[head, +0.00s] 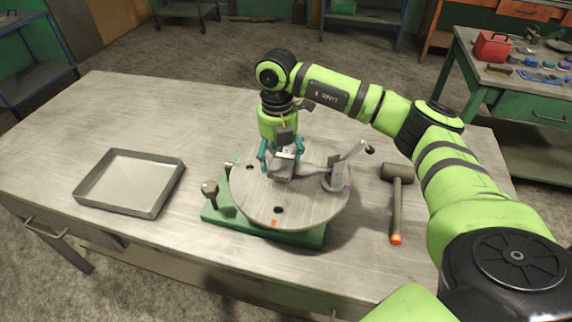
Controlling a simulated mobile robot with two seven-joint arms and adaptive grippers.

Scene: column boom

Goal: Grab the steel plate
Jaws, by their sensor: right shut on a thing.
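My right gripper (281,163) comes down over the round grey turntable (258,205). Its teal fingers are shut on a small grey metal piece, which looks like the steel plate (284,174). The fingers and wrist hide part of it, and I cannot tell whether it touches the disc below. My left gripper is not in view.
The turntable sits on a green base (312,238) with a knobbed lever (210,190) at its left. A small column with a boom (335,178) stands on the disc's right side. A mallet (397,190) lies to the right. An empty metal tray (150,205) lies left, with clear tabletop around it.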

